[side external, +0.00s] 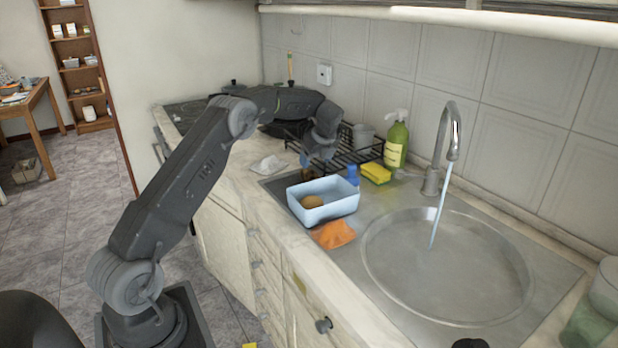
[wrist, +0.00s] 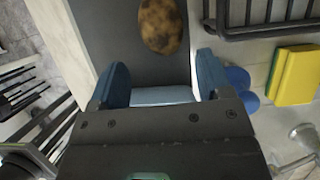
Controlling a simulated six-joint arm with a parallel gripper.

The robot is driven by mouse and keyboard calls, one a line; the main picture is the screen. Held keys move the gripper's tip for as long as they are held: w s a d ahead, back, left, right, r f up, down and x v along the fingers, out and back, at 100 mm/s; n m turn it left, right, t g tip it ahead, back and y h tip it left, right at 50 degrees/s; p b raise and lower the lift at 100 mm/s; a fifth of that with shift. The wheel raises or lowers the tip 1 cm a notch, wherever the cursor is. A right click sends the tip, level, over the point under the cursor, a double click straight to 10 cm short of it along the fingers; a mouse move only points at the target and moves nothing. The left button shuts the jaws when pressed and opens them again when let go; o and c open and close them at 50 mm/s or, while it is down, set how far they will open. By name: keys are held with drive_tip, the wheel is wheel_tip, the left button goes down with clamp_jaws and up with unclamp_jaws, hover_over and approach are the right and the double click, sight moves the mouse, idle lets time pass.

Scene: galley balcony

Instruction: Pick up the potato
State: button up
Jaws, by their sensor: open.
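A brown, speckled potato (wrist: 160,25) lies on a dark grey surface (wrist: 110,25) at the top of the wrist view, outside the basin. In the side external view a small brown patch (side external: 311,173), likely this potato, shows partly hidden beneath my gripper (side external: 317,165). My gripper's blue fingertips (wrist: 162,82) are apart, with nothing held between them. The potato is beyond the fingertips in the wrist view and apart from them. A light blue basin (side external: 338,207) stands by the sink with a brown rounded item (side external: 312,201) in it.
A black dish rack (side external: 365,153), a yellow sponge (side external: 376,174), a blue item (side external: 353,175) and a green soap bottle (side external: 397,144) stand close by. An orange cloth (side external: 333,234) lies before the basin. Water runs from the tap (side external: 440,170) into the round sink (side external: 440,265).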

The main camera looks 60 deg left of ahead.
sight(310, 171)
drive_tip(key=x, duration=0.7)
drive_tip(key=shift+w+a+f, duration=0.1)
drive_tip(key=shift+a+f, duration=0.1)
drive_tip(key=shift+a, duration=0.2)
drive_tip(key=c, duration=0.7)
